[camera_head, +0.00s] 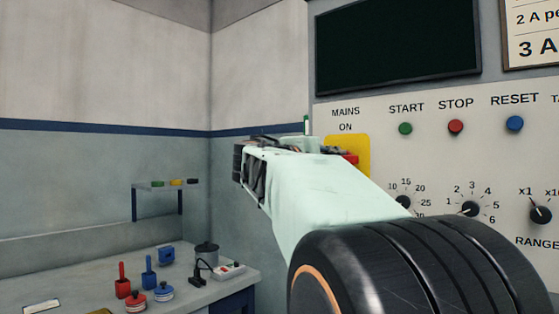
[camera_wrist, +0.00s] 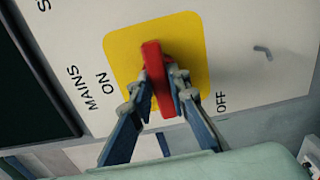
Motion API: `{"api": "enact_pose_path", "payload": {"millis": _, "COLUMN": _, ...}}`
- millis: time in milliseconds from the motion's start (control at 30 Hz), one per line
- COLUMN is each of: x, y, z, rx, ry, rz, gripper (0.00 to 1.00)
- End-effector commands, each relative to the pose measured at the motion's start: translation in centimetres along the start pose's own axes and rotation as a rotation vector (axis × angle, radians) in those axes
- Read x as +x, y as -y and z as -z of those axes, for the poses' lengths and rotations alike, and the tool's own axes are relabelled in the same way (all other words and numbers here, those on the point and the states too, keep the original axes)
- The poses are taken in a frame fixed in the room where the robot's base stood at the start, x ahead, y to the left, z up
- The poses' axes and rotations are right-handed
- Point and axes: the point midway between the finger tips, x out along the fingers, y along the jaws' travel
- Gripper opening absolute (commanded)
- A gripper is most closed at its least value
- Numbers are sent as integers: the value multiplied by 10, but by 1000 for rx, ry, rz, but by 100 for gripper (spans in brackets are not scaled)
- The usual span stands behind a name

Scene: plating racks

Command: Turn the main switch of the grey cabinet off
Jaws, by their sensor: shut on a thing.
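The main switch is a red handle (camera_wrist: 155,75) on a yellow plate (camera_wrist: 122,45). In the head view the plate (camera_head: 350,141) shows on the front of the grey cabinet (camera_head: 440,150), below the MAINS and ON labels; a bit of the red handle (camera_head: 351,158) shows beside my gripper. In the wrist view ON is left of the plate and OFF at its lower right. The handle lies roughly crosswise to the line between them. My gripper (camera_wrist: 161,88) is shut on the handle, one finger each side. My gripper hides much of the switch in the head view.
START (camera_head: 405,128), STOP (camera_head: 456,126) and RESET (camera_head: 515,123) buttons sit right of the switch. Rotary knobs (camera_head: 470,209) are below them. A dark screen (camera_head: 395,45) is above. A bench (camera_head: 190,300) with small items stands at lower left.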

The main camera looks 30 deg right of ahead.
Motion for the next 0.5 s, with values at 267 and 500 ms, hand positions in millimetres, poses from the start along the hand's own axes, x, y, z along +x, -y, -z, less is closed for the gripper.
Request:
{"api": "enact_pose_path", "payload": {"millis": 267, "x": 0, "y": -1, "z": 0, "rx": -2, "ry": -1, "rz": -2, "gripper": 21}}
{"api": "enact_pose_path", "payload": {"millis": 500, "x": 0, "y": 0, "z": 0, "rx": -1, "ry": 0, "rz": -1, "gripper": 33}}
